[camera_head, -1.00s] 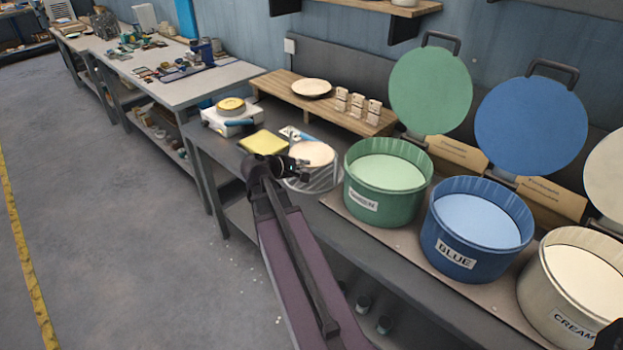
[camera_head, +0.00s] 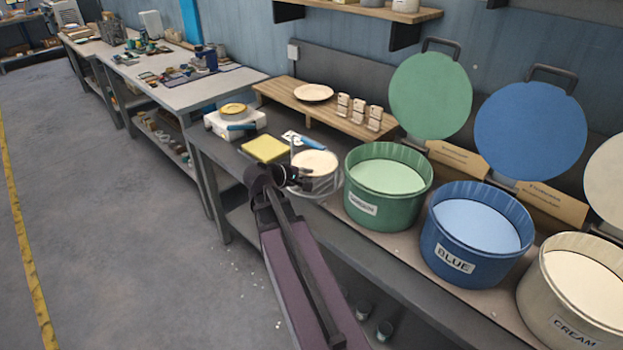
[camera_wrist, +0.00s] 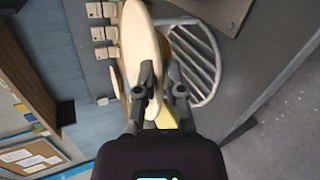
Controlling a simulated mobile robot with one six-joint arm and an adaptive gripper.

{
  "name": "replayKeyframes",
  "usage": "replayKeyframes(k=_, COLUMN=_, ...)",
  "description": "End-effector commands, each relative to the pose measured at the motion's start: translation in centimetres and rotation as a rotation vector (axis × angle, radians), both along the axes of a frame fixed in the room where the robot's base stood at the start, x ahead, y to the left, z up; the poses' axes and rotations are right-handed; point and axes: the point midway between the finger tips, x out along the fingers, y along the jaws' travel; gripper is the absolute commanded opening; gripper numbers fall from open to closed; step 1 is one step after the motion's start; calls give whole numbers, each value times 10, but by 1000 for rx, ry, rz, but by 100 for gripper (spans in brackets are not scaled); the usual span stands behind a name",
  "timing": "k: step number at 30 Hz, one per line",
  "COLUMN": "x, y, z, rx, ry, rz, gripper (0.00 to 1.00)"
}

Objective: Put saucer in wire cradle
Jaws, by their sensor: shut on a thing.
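The cream saucer (camera_head: 315,162) is held at its left edge by my gripper (camera_head: 303,178) in the head view. In the wrist view the saucer (camera_wrist: 137,42) shows nearly edge-on, and my gripper (camera_wrist: 163,88) is shut on its rim. The wire cradle (camera_head: 322,189) is a pale round rack on the bench; in the head view the saucer overlaps it. In the wrist view the cradle's bars (camera_wrist: 203,62) show beside the saucer, on the right. I cannot tell whether the saucer touches the cradle.
A green tub (camera_head: 386,202) stands close right of the cradle, then a blue tub (camera_head: 470,250) and a cream tub (camera_head: 560,310). A yellow sponge (camera_head: 264,149) lies to the left. Behind are a wooden platform (camera_head: 285,88) with another plate (camera_head: 314,92) and small upright blocks.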

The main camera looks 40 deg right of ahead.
Motion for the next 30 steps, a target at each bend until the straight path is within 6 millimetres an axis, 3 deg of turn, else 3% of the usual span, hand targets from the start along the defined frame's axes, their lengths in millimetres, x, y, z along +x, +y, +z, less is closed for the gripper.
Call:
replayKeyframes(k=16, x=44, y=61, z=-73, rx=-22, ry=-4, rz=7, gripper=0)
replayKeyframes(k=22, x=52, y=75, z=-83, rx=-29, ry=-5, rz=7, gripper=0)
replayKeyframes(k=30, x=52, y=79, z=-83, rx=-29, ry=-6, rz=5, gripper=0)
